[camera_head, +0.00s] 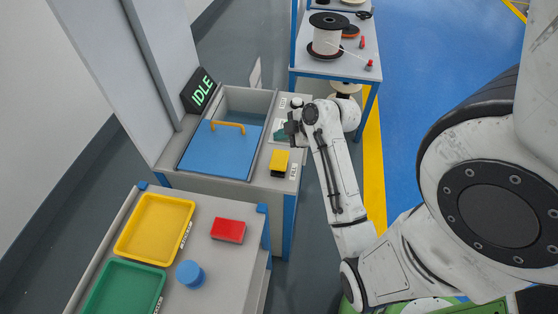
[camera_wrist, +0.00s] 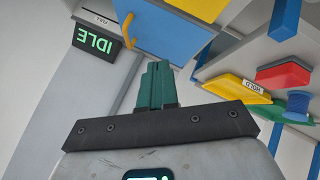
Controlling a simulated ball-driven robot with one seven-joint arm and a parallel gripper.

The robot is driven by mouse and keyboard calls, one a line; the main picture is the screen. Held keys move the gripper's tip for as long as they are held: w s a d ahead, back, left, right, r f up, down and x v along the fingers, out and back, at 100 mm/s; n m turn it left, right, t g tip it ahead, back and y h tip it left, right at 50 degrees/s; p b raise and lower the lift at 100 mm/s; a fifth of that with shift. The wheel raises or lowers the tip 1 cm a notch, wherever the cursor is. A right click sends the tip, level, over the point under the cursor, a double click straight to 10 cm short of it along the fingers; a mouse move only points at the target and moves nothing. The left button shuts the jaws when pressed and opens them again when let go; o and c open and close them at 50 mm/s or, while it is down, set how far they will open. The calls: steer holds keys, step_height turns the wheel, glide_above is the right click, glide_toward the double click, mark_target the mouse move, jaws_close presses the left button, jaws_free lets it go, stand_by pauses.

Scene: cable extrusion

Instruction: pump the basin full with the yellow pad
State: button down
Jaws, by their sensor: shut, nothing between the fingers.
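The yellow pad (camera_head: 280,158) sits on a dark base on the right side of the grey bench, beside the basin. The basin (camera_head: 247,101) shows open at its far end. A blue panel with an orange handle (camera_head: 222,149) covers its nearer part, so the inside there is hidden. My gripper (camera_head: 281,130) hovers over the bench's right side, beyond the pad and apart from it. In the wrist view its green fingers (camera_wrist: 157,85) are together and empty. The blue panel (camera_wrist: 165,35) shows behind them. A yellow patch at the top edge may be the pad; I cannot tell.
A sign (camera_head: 201,90) reading IDLE stands left of the basin. The near cart holds a yellow tray (camera_head: 155,228), a green tray (camera_head: 120,290), a red block (camera_head: 228,230) and a blue cylinder (camera_head: 190,273). A table with a spool (camera_head: 327,36) stands behind.

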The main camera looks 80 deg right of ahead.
steer(key=b, duration=0.5)
glide_above(279, 159)
steer(key=s, duration=0.1)
step_height(279, 159, down, 7)
steer(key=shift+a+r, duration=0.1)
steer(key=shift+a, duration=0.05)
steer(key=shift+f, duration=0.3)
stand_by(1.2)
steer(key=shift+f+b, duration=0.4)
steer(key=shift+b, duration=0.05)
steer(key=shift+f+b, duration=0.85)
steer(key=shift+f, duration=0.55)
stand_by(1.2)
steer(key=shift+r, duration=0.15)
steer(key=shift+r+p, duration=1.7)
steer(key=shift+r+p, duration=2.15)
steer(key=shift+r, duration=0.35)
